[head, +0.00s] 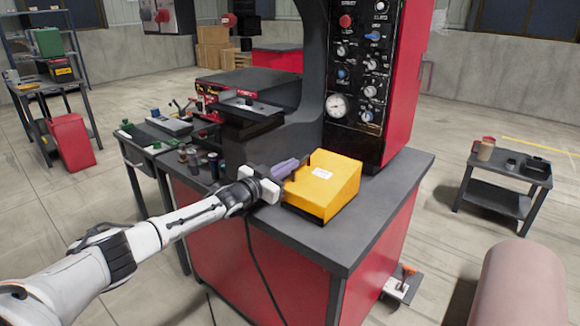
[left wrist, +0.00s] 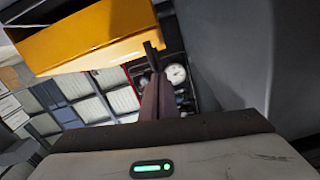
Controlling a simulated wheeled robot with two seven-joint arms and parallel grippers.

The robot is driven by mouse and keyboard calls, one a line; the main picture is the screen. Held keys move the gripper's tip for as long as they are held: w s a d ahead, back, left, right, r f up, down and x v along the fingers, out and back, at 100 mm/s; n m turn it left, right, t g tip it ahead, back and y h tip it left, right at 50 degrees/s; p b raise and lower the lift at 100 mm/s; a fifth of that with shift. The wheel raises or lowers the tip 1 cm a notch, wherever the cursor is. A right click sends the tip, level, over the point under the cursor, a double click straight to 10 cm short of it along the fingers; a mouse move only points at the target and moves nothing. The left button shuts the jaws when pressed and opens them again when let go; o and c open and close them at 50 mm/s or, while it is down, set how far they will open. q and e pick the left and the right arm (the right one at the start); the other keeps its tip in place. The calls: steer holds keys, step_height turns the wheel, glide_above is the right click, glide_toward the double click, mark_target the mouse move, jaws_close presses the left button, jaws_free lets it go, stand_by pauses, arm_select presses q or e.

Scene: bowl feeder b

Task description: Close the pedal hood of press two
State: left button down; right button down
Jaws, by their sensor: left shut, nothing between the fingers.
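The yellow pedal hood (head: 333,178) with a white label sits on the dark tabletop of the red press stand. A dark band shows under its lower front edge; I cannot tell how far it is open. My left gripper (head: 302,161) is shut and empty, with its fingers at the back left side of the hood. In the left wrist view the fingers (left wrist: 152,62) point up beside the yellow hood (left wrist: 95,38), their tips very close to its edge; contact is unclear. A dark hollow shows behind the yellow wall there. My right gripper is not in view.
The press's control panel (head: 358,62) with knobs and a gauge rises behind the hood. The dark grey press frame (head: 306,80) stands close behind my left gripper. The tabletop (head: 385,205) is clear right of the hood. A small side table (head: 507,170) stands at the right.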

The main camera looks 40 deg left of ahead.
arm_select(q)
steer(key=s+r+p, duration=0.4)
steer(key=s, duration=0.7)
steer(key=shift+d, duration=0.2)
steer(key=s+d+f+g+h, duration=0.1)
steer(key=s+d+f+g, duration=0.15)
steer(key=d+f, duration=0.35)
steer(key=s+d+f+g, duration=0.1)
steer(key=s+d+f, duration=0.35)
steer(key=f, duration=0.45)
steer(key=s+d+f+g, duration=0.3)
steer(key=s+d+f, duration=0.4)
steer(key=s+d, duration=0.3)
steer(key=s+d+f+g, duration=0.3)
steer(key=s+d+f, duration=0.5)
steer(key=s+d, duration=0.3)
steer(key=s, duration=0.4)
steer(key=shift+s+d+f+n+h, duration=0.2)
steer(key=shift+s+n+h, duration=0.05)
steer(key=shift+n+h, duration=0.05)
